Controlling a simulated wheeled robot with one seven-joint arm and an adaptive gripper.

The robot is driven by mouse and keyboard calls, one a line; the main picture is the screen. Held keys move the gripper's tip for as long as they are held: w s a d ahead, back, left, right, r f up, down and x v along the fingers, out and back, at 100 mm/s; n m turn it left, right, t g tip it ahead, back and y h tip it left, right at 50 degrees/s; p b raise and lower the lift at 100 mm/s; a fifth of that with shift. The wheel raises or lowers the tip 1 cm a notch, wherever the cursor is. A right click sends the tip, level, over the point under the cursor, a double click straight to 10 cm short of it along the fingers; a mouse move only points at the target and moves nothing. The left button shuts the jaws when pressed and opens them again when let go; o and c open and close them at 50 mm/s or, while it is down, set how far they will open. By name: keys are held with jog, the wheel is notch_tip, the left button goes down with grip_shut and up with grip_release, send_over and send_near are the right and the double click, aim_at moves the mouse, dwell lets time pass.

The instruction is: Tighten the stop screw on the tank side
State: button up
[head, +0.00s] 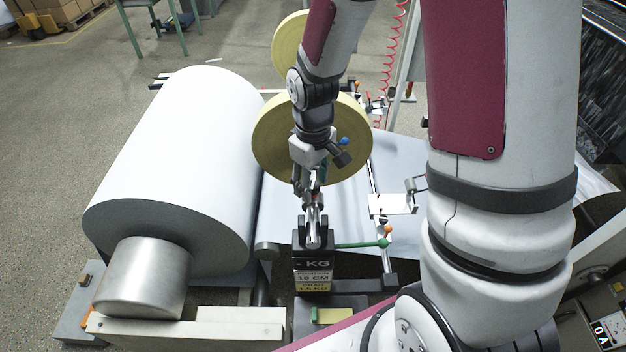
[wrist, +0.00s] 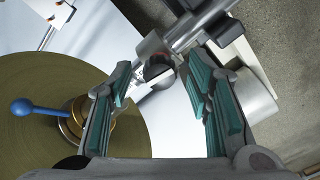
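My gripper (head: 314,232) points down just above a black block (head: 313,262) with a "KG" label, in front of the yellow disc. In the wrist view my gripper (wrist: 158,78) is open, its two teal-padded fingers well apart. A small dark round-ended part (wrist: 157,71) shows between and beyond the fingertips; I see no contact with it. I cannot tell which part is the stop screw. A green-knobbed lever (head: 384,243) and an orange knob (head: 388,230) are right of my gripper. A blue knob (head: 344,141) is above, by the disc; a blue-knobbed lever (wrist: 38,107) shows in the wrist view.
A large white paper roll (head: 180,150) with a metal core (head: 145,278) fills the left. Yellow discs (head: 270,140) stand behind my gripper, close to my arm. A pale sheet (head: 400,158) lies behind on the right. Open floor (head: 60,120) is at far left.

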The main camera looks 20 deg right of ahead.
grip_shut()
jog(key=shift+m, duration=0.3)
jog(key=m, duration=0.3)
jog(key=shift+m, duration=0.3)
jog(key=m+p, duration=0.1)
jog(key=m, duration=0.3)
jog(key=m+p, duration=0.1)
jog(key=m, duration=0.4)
jog(key=shift+r+p, duration=0.1)
jog(key=shift+p, duration=0.25)
jog(key=shift+m+p, duration=0.55)
jog(key=shift+m, duration=1.35)
jog(key=shift+w, duration=0.1)
